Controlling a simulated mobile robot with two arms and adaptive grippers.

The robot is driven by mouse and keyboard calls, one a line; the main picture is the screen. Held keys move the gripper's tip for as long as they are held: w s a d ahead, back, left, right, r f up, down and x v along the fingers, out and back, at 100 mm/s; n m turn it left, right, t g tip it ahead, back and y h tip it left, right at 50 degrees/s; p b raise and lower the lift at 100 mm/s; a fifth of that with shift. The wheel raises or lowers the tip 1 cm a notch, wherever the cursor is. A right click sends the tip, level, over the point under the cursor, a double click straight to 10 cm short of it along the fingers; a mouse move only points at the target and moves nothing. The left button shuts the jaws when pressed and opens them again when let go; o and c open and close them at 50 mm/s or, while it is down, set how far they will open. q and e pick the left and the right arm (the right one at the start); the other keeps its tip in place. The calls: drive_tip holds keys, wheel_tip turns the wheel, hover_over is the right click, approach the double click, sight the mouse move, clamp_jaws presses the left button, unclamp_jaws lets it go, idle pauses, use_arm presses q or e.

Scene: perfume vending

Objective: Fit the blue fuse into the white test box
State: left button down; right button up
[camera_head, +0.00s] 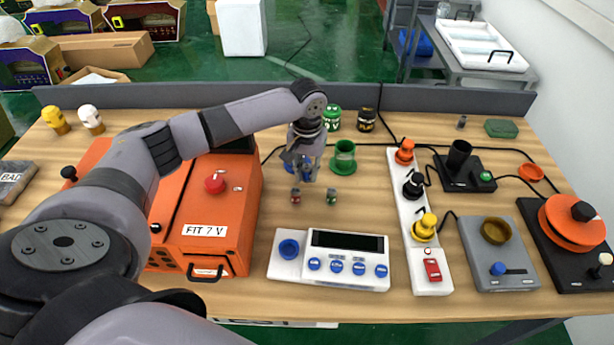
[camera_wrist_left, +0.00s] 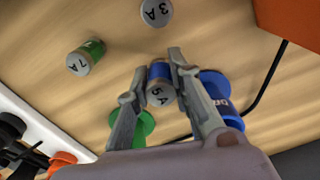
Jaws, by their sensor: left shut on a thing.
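My left gripper (camera_head: 304,174) is shut on the blue fuse (camera_wrist_left: 159,84), whose grey end reads 5 A in the left wrist view. The fuse sits between the two fingertips; its height above the table is hard to judge. The white test box (camera_head: 341,260) stands nearer the front edge, below the gripper in the head view. It has a dark display, several blue buttons and a round blue socket (camera_head: 289,248) at its left end. My right gripper is not in view.
A red-banded fuse (camera_head: 295,196) and a green fuse (camera_head: 331,197) stand just in front of the gripper. A green cup (camera_head: 343,160) and a blue cup (camera_wrist_left: 216,92) are close by. The orange machine (camera_head: 232,215) is left; a white strip (camera_head: 432,265) is right.

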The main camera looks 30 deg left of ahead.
sight(307, 179)
use_arm(q)
drive_tip(key=shift+f, duration=1.35)
drive_tip(key=shift+f, duration=0.15)
drive_tip(key=c, duration=1.4)
unclamp_jaws()
drive_tip(key=shift+c, duration=0.2)
